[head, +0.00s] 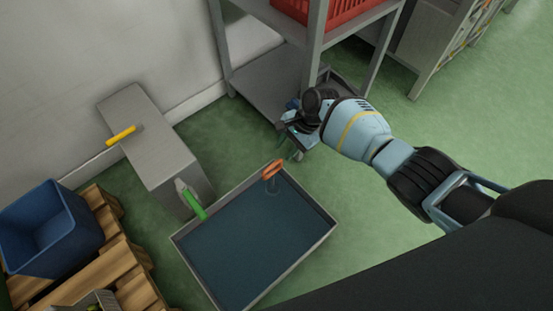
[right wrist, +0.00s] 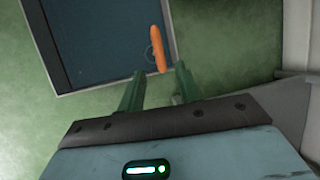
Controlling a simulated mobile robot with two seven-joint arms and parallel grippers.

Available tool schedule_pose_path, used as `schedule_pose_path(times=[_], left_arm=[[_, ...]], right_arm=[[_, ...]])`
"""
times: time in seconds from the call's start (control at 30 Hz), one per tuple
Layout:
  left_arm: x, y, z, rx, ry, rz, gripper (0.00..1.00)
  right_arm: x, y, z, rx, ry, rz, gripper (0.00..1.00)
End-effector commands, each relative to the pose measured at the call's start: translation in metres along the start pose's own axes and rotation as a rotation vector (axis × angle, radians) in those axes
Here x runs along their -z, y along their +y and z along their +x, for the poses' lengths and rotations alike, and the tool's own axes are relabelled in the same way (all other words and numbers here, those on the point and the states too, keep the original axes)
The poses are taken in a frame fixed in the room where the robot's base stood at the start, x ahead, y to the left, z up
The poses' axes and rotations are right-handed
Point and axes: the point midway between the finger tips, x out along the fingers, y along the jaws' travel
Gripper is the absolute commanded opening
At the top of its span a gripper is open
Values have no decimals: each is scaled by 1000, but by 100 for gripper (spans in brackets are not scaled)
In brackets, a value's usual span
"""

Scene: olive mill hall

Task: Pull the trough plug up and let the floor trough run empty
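The floor trough (head: 250,245) is a shallow grey-rimmed tray with dark bluish liquid in it, and it also shows in the right wrist view (right wrist: 95,40). The orange plug handle (head: 272,169) stands up at the trough's far corner. In the right wrist view the orange handle (right wrist: 157,48) lies beyond the fingertips, near the trough rim. My right gripper (head: 296,148) is above and to the right of the handle, apart from it. In the right wrist view its two green fingers (right wrist: 157,85) are spread with nothing between them. My left gripper is out of view.
A grey bench block (head: 150,140) with a yellow handle (head: 121,136) stands left of the trough. A metal shelf (head: 270,85) with a red crate (head: 325,8) stands behind.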

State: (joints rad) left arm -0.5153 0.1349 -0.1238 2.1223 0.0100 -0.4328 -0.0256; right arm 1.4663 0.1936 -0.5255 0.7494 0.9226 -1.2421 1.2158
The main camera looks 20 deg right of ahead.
Motion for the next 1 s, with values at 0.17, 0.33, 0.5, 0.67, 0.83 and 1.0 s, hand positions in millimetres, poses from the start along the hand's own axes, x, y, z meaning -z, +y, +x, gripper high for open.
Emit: schedule_pose_path(times=[0.17,0.33,0.5,0.67,0.83,1.0], left_arm=[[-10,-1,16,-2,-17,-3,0],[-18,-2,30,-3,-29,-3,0],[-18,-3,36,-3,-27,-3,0],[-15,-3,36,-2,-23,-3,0],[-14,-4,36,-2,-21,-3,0],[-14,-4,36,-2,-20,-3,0]], right_arm=[[1,1,30,-3,-2,1,34],[1,1,55,-3,-1,1,34],[1,1,65,-2,0,1,34],[0,0,64,0,0,0,34],[0,0,64,0,0,0,22],[0,0,64,0,0,0,0]])
